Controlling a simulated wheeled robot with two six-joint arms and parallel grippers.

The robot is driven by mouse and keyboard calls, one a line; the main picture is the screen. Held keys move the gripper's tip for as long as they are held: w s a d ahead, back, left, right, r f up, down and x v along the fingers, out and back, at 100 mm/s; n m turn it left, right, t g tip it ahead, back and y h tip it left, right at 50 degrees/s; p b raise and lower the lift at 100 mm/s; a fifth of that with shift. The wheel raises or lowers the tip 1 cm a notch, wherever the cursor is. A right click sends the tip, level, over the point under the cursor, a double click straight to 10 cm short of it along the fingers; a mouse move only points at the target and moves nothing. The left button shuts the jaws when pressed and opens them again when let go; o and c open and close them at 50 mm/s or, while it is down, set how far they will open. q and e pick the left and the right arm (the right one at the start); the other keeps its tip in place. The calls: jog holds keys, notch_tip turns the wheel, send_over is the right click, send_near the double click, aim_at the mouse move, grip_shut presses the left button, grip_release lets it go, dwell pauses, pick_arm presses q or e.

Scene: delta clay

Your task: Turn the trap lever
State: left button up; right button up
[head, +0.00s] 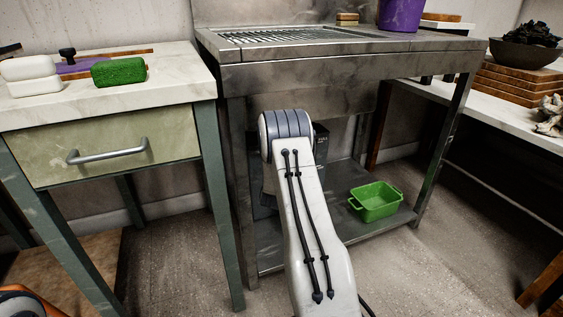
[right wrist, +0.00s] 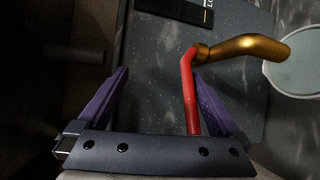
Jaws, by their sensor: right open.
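The trap lever (right wrist: 188,88) is a red bent bar in the right wrist view. Its upper end meets a brass-coloured, curved piece (right wrist: 248,48) that runs off to the right. My right gripper (right wrist: 161,78) is open, with its two purple fingers spread. The red lever shows between the fingers, close to the right one; I cannot tell whether they touch. My left gripper is not in view.
A dark box with a label (right wrist: 180,10) lies at the top of the wrist view. A round pale rim (right wrist: 297,75) is at right. A green tub (head: 376,201) stands on the bench's lower shelf (head: 285,258). A drawer table (head: 105,147) stands at left.

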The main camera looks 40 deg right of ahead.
jog(key=shift+h, duration=0.4)
jog(key=s+d+r+p, duration=0.1)
jog(key=s+r, duration=0.1)
jog(key=s+d+r+p, duration=0.1)
jog(key=s+r, duration=0.1)
jog(key=r, duration=0.1)
jog(key=s+d+r+p, duration=0.1)
jog(key=s+d+r, duration=0.1)
jog(key=s, duration=0.1)
jog(key=shift+r+p, duration=0.15)
jog(key=shift+p, duration=0.2)
jog(key=shift+c, duration=0.7)
jog(key=shift+s+d+r, duration=0.1)
jog(key=shift+s+d, duration=0.05)
jog(key=shift+s, duration=0.45)
